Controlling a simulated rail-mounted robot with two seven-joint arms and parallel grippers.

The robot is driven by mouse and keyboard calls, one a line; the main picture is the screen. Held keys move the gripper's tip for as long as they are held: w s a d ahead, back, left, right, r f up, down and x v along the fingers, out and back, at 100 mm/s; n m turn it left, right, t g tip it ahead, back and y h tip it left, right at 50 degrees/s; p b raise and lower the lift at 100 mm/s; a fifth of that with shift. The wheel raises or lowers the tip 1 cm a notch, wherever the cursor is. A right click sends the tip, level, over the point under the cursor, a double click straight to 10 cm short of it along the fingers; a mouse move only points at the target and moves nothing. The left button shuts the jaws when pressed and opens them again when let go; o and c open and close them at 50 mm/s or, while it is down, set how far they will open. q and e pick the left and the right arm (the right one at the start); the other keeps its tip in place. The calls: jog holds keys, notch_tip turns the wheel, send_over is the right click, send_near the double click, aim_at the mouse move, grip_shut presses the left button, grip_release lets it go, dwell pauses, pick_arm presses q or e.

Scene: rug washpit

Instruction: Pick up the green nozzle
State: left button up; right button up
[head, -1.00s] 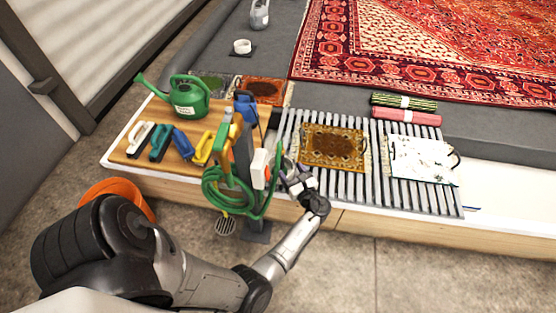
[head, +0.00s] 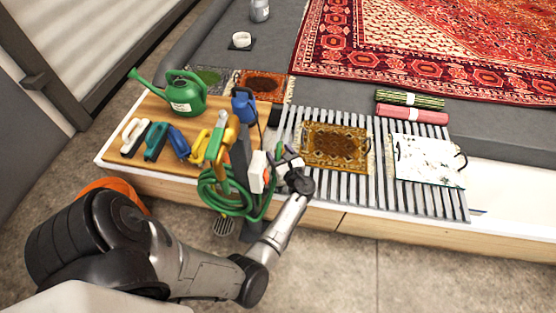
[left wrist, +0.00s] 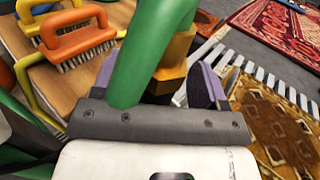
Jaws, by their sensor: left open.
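A green and yellow nozzle (head: 215,142) sits at the top of a post in the head view, above a coiled green hose (head: 232,201). I cannot tell whether the fingers touch either. My right gripper is out of view.
Several brushes (head: 155,141), a green watering can (head: 183,97) and a blue bottle (head: 244,106) crowd the wooden board left of the post. A slatted rack (head: 380,165) with a small brown rug (head: 336,147) lies right. An orange bucket (head: 112,188) stands below.

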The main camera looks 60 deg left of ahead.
pick_arm(q)
jog(key=shift+w+a, duration=0.1)
jog(key=shift+s+d+f, duration=0.2)
jog(key=shift+s+d, duration=0.15)
jog(key=shift+d, duration=0.2)
jog(key=shift+c, duration=2.1)
jog(key=shift+w+a+r, duration=0.15)
jog(key=shift+w+a, duration=0.05)
jog(key=shift+a, duration=0.1)
jog(key=c, duration=0.4)
jog(key=shift+c, duration=1)
jog(key=shift+s+d, duration=0.1)
jog(key=shift+d, duration=0.05)
